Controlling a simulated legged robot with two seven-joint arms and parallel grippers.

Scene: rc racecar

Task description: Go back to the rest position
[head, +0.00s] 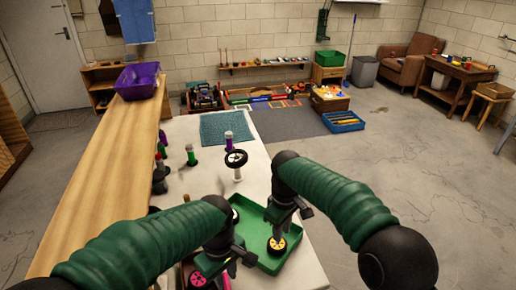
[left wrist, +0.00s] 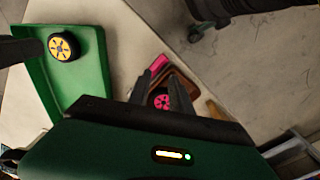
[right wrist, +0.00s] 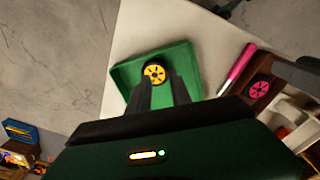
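A green tray (head: 250,219) lies on the white table, with a yellow-hubbed black wheel (head: 276,246) in it. My right gripper (head: 281,232) is just above this wheel. In the right wrist view its two fingers (right wrist: 160,90) are apart, with the wheel (right wrist: 154,73) beyond their tips. A pink-hubbed wheel (head: 197,279) is in a brown box at the near edge. My left gripper (head: 217,268) is above this box. In the left wrist view its fingers (left wrist: 157,88) are apart, with the pink wheel (left wrist: 161,101) beyond them. Both grippers look empty.
A black wheel stands on a white post (head: 237,162) on the table beyond the tray. Several coloured posts (head: 191,155) stand left of it, beside a wooden shelf (head: 110,160) carrying a purple bin (head: 138,82). A teal mat (head: 222,126) lies farther back.

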